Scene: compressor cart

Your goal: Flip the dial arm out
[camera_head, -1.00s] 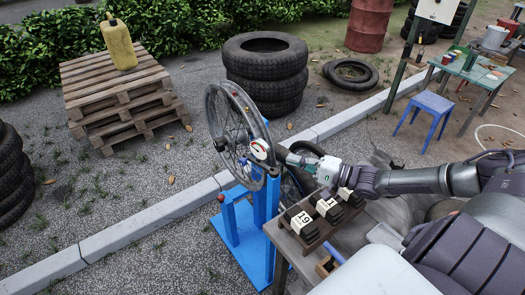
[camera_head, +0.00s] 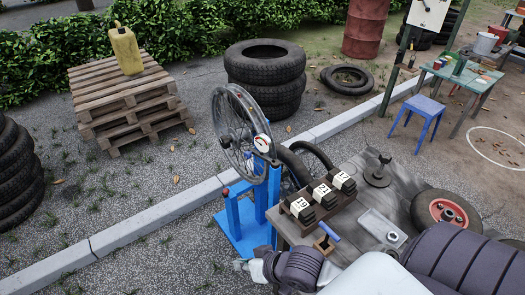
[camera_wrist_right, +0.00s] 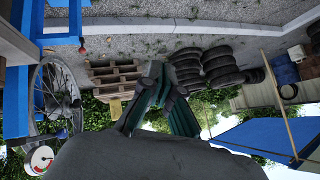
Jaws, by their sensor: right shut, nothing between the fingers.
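The round white dial (camera_head: 263,143) with a red part sits on top of the blue stand (camera_head: 250,205), close beside the rim of the spoked wheel (camera_head: 238,130). The dial also shows in the wrist view (camera_wrist_right: 40,158), at the bottom left beside the wheel (camera_wrist_right: 52,95). My right gripper (camera_head: 243,265) is low at the front, below and clear of the stand and dial. Its fingers show shut and empty in the wrist view (camera_wrist_right: 152,98). My left gripper is not in view.
A workbench (camera_head: 350,225) right of the stand holds a rack of numbered black blocks (camera_head: 318,204), a blue-handled tool (camera_head: 328,232) and a metal tray (camera_head: 381,228). Stacked tires (camera_head: 265,78) and pallets (camera_head: 130,105) stand behind. The paving left of the stand is clear.

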